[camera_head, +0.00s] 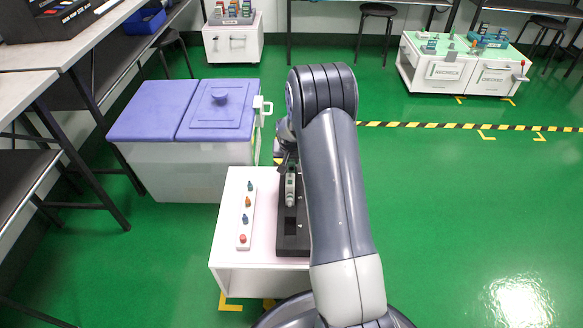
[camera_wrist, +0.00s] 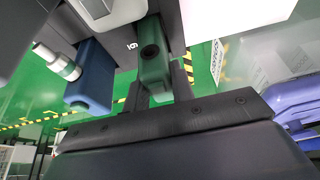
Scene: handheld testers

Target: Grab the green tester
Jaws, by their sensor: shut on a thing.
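The green tester (camera_wrist: 154,62) is in the middle of the wrist view, between the two dark fingers of my gripper (camera_wrist: 158,90). My gripper is shut on it. The tester's far end reaches up beside white and black surfaces; I cannot tell whether it touches them. In the head view my gripper (camera_head: 287,160) is over the back of the black holder (camera_head: 292,243), partly hidden by my arm. I cannot make out the green tester there.
A blue tester (camera_wrist: 92,80) with a silver tip is close left of the green one. A white strip with several small knobs (camera_head: 246,212) lies left of the holder on the white stand (camera_head: 232,195). A lilac-lidded bin (camera_head: 150,110) stands behind left. Floor at right is clear.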

